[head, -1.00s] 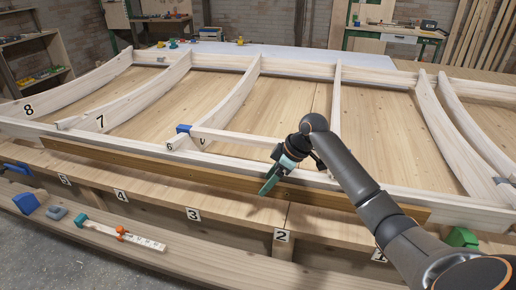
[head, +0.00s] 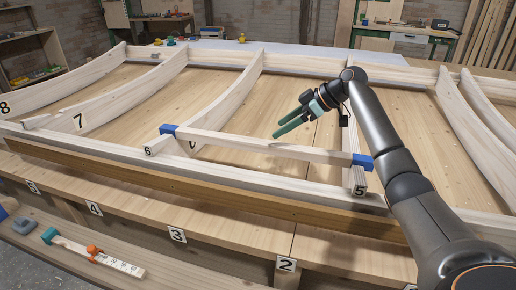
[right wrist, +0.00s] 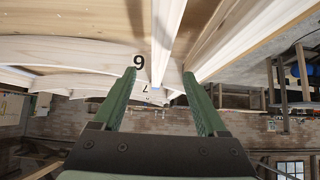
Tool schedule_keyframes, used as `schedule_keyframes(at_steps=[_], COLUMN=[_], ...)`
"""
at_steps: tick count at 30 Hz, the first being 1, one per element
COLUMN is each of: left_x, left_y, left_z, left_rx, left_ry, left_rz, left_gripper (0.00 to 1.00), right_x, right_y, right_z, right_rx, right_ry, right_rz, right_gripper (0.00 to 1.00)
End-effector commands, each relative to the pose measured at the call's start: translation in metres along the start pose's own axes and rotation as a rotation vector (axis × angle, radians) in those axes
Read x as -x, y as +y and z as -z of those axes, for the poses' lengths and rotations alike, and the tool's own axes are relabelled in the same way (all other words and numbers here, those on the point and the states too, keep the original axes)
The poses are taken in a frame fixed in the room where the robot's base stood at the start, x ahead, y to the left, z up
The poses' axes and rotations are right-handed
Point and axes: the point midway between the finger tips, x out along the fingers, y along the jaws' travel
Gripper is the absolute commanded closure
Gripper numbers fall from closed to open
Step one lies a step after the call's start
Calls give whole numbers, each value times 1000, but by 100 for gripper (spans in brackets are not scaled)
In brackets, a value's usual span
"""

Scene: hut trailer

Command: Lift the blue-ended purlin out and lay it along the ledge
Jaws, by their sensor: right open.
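The blue-ended purlin (head: 270,146) is a pale bar lying across the ribs numbered 6 and 5, with a blue end piece at each end. My right gripper (head: 288,117) is open and empty, its green fingers just above and behind the purlin's middle. In the right wrist view a pale bar, apparently the purlin (right wrist: 168,40), runs between the two open fingers; contact cannot be told. The ledge (head: 225,232) seems to be the wooden shelf with number labels along the front. My left gripper is not in view.
Curved ribs (head: 225,95) stand across the plywood panel. A long brown board (head: 190,187) runs along the frame's front edge. The numbered shelf looks clear.

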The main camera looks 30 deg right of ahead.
Motion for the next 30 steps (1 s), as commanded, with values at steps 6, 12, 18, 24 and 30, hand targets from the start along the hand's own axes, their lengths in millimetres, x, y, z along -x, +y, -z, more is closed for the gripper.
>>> schedule_keyframes(at_steps=[6,12,18,24,30], left_x=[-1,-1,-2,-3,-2], left_y=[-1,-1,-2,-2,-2], left_z=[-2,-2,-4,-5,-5], left_rx=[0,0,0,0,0], left_ry=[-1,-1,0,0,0], left_rz=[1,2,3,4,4], left_gripper=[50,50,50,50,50], right_x=[-39,-54,-83,-101,-102], right_y=[0,0,-1,0,0], right_z=[1,1,3,2,2], right_rx=[-1,0,-1,-1,-1], right_ry=[1,-1,0,-2,-2], right_rz=[2,0,2,0,-1], right_gripper=[25,25,25,25,25])
